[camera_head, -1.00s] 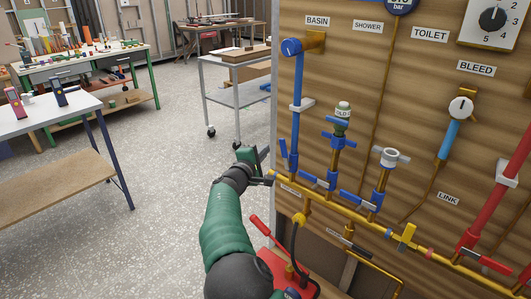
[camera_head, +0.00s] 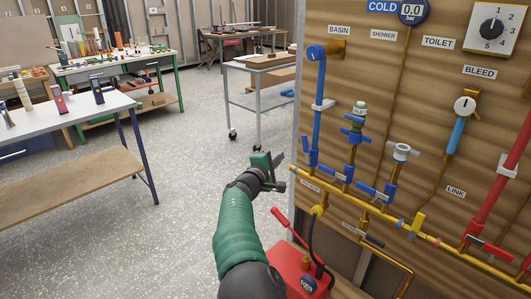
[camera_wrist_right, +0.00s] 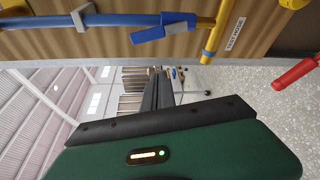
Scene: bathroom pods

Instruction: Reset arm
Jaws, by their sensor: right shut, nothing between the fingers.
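My right arm (camera_head: 236,225) is green and black and reaches up from the bottom of the head view. My right gripper (camera_head: 276,166) is shut and empty, in free air just left of the wooden panel's edge. The wrist view shows its dark fingers (camera_wrist_right: 158,92) together, pointing away from the green gripper body. It appears apart from the brass pipe (camera_head: 340,203) and blue valve handles (camera_head: 324,174). My left gripper is not in view.
The plywood panel (camera_head: 434,60) with blue, brass and red pipes fills the right side. A red pump (camera_head: 300,275) stands below it. A white table (camera_head: 75,112) is at left, a grey trolley (camera_head: 257,101) behind. The speckled floor between is clear.

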